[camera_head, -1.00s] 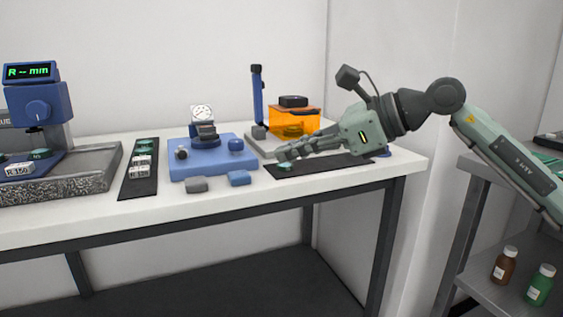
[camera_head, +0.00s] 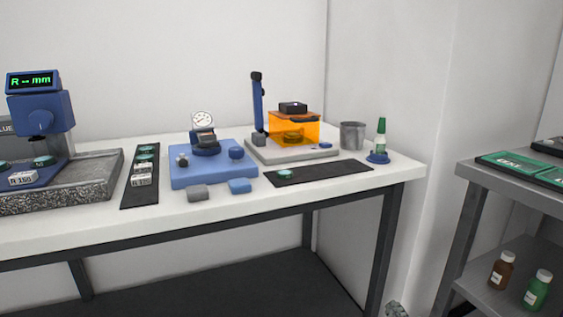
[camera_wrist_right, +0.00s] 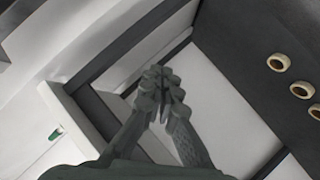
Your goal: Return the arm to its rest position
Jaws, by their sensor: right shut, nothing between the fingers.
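My right gripper (camera_wrist_right: 163,88) shows in the right wrist view with its grey fingers together and nothing between them. In the head view only a small grey piece of it (camera_head: 394,309) shows at the bottom edge, below the front right corner of the white-topped bench (camera_head: 330,188). It is apart from the bench and the things on it. The rest of the right arm is out of the head view. My left gripper is in neither view.
A grey shelf unit (camera_head: 500,190) stands right, beyond a gap.

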